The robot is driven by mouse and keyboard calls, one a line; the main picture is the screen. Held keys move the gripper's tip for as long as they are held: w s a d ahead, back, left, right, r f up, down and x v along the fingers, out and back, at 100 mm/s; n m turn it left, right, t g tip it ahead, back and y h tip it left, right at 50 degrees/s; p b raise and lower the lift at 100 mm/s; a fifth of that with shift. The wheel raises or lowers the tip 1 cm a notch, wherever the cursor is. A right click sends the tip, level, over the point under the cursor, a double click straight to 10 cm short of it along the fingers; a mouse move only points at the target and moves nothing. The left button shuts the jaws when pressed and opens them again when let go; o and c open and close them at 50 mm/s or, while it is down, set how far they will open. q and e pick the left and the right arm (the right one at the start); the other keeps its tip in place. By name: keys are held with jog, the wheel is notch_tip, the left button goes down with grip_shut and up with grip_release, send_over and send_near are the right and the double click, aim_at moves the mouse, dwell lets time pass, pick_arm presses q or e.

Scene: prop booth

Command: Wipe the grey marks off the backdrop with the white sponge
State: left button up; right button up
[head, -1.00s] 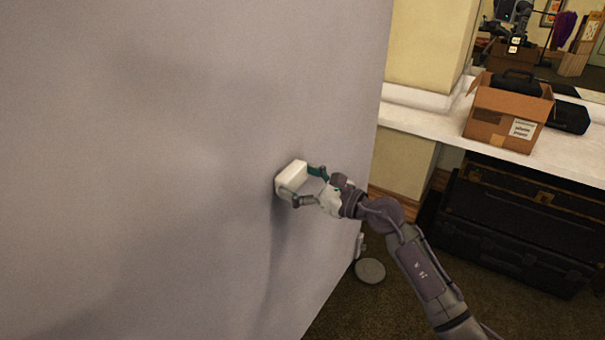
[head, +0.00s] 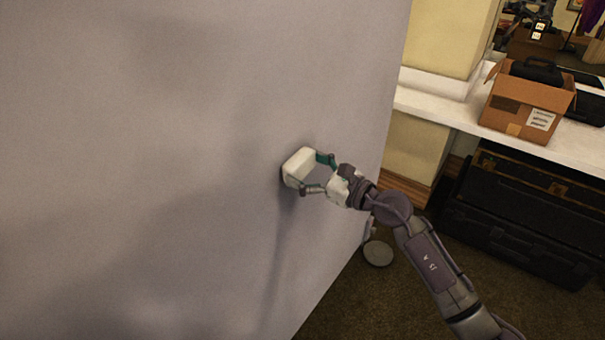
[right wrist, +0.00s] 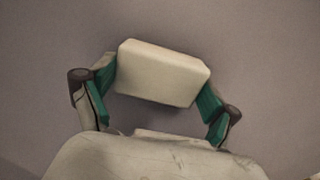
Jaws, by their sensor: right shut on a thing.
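The white sponge (head: 299,167) is held at the face of the grey backdrop (head: 150,120), near its right side. My right gripper (head: 311,174) is shut on the sponge, one finger at each end. In the right wrist view the sponge (right wrist: 160,73) sits between the green-padded fingers (right wrist: 155,100), with the backdrop (right wrist: 260,40) behind it. I cannot tell for sure whether the sponge touches the backdrop. Faint darker patches show on the backdrop; I cannot tell marks from shadow. My left gripper is out of view.
A white counter (head: 440,108) at the right carries an open cardboard box (head: 527,103). Black cases (head: 520,220) stand beneath it. A round grey disc (head: 378,253) lies on the carpet by the backdrop's lower right edge. Carpet (head: 400,300) is bare in front of it.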

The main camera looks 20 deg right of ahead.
aim_at(314, 161)
jog(key=shift+w+d+f+b, duration=0.15)
jog(key=shift+w+d+b, duration=0.6)
jog(key=shift+d, duration=0.35)
jog(key=shift+w+d+r, duration=0.15)
jog(key=shift+w+r, duration=0.1)
jog(key=shift+s+a+f+p, duration=0.15)
jog(key=shift+s+a+p, duration=0.15)
jog(key=shift+a+p, duration=0.05)
jog(key=shift+s+a+p, duration=0.6)
jog(key=shift+a+p, duration=0.2)
jog(key=shift+p, duration=0.15)
jog(key=shift+s+a+p, duration=0.5)
jog(key=shift+a, duration=0.15)
